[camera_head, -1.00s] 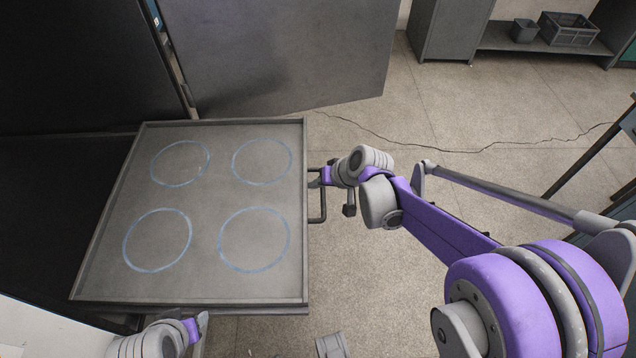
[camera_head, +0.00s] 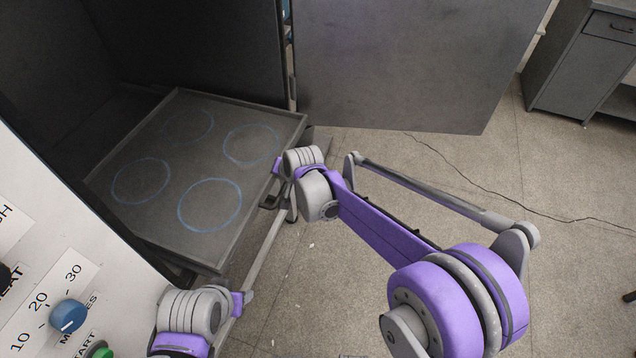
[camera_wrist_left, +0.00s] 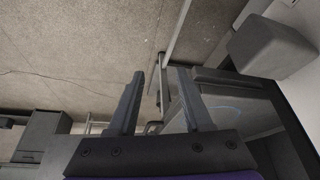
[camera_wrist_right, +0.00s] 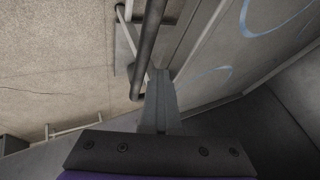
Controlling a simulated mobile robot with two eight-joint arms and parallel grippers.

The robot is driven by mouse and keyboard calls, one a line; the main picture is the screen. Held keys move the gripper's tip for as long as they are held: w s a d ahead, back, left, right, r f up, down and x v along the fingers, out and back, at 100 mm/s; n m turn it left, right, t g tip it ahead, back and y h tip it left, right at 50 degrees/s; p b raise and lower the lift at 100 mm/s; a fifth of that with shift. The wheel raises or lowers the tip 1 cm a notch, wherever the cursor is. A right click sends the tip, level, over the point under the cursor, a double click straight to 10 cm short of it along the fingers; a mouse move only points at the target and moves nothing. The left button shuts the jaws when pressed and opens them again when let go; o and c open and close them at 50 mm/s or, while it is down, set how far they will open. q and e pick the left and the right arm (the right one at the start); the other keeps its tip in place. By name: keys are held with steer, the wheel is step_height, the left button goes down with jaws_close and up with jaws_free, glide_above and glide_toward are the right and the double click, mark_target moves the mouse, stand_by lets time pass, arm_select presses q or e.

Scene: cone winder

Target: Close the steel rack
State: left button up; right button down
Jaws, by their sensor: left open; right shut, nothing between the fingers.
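The steel rack (camera_head: 240,178) is a flat grey tray with a raised rim and several pale blue rings. It sits partly inside the dark cabinet, with its front edge sticking out. Its dark bar handle (camera_head: 268,202) is on the front edge and shows large in the right wrist view (camera_wrist_right: 147,50). My right gripper (camera_head: 278,166) is shut and empty at the front edge, beside the handle; contact is unclear. My left gripper (camera_head: 245,300) is open and empty, low and in front of the rack's near corner. The rack also shows beyond its fingers in the left wrist view (camera_wrist_left: 235,98).
The cabinet's grey door (camera_head: 400,60) stands open behind the rack. A white control panel (camera_head: 60,270) with a blue knob (camera_head: 68,316) is at the lower left, close to my left arm. A grey drawer cabinet (camera_head: 585,65) is at the upper right. Floor in front is clear.

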mark_target(228, 161)
steer(key=w+a, duration=0.1)
steer(key=a, duration=0.4)
steer(key=w+a+p, duration=0.1)
steer(key=w+a, duration=0.1)
steer(key=a, duration=0.3)
steer(key=w+a+p, duration=0.1)
steer(key=w+a, duration=0.1)
steer(key=a, duration=0.3)
steer(key=shift+a, duration=0.2)
steer(key=shift+r, duration=0.15)
steer(key=shift+a, duration=0.1)
